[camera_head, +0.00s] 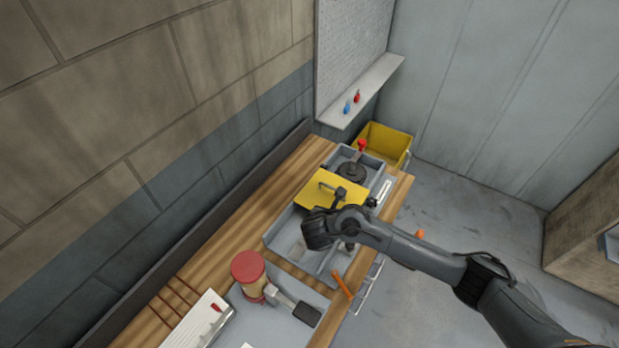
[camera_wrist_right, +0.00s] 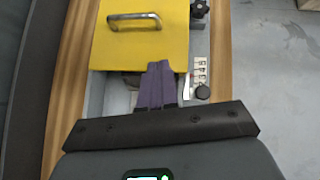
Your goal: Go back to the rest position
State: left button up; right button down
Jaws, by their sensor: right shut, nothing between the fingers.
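My right arm (camera_head: 400,245) comes in from the right in the head view, its hand above a grey tray (camera_head: 276,237) on the wooden table. In the right wrist view my right gripper (camera_wrist_right: 158,68) is shut and empty, its purple fingers together. The fingertips overlap the near edge of a yellow lid (camera_wrist_right: 165,45) in that view; I cannot tell whether they touch it. The lid has a metal bar handle (camera_wrist_right: 134,17) and also shows in the head view (camera_head: 319,189), covering part of the tray. My left gripper is not in view.
A red-topped container (camera_head: 249,267) and an orange stick-like thing (camera_head: 342,286) are near the tray. A yellow bin (camera_head: 385,141) stands beyond the table's far end. A brick wall (camera_head: 130,90) runs along the left. The floor (camera_head: 465,205) on the right is clear.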

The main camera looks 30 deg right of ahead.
jog(key=s+a+f+g+y+p, duration=0.1)
jog(key=s+a+f+g+p, duration=0.2)
jog(key=s, duration=0.4)
jog(key=s+a+f+y+p, duration=0.1)
jog(key=s+a+f, duration=0.3)
jog(key=s+f, duration=0.25)
jog(key=s+a+r+m+g+y+p, duration=0.2)
jog(key=s+a+m+y+p, duration=0.3)
jog(key=s, duration=0.6)
jog(key=s+a+r+m+p, duration=0.2)
jog(key=s+r+m, duration=0.4)
jog(key=s+r, duration=0.1)
jog(key=w+d+r+m+t, duration=0.2)
jog(key=d+r+m, duration=0.2)
jog(key=r+m, duration=0.5)
jog(key=m, duration=0.4)
jog(key=shift+w+d+r+y, duration=0.3)
jog(key=shift+w+d+r, duration=0.05)
jog(key=shift+w+r, duration=0.05)
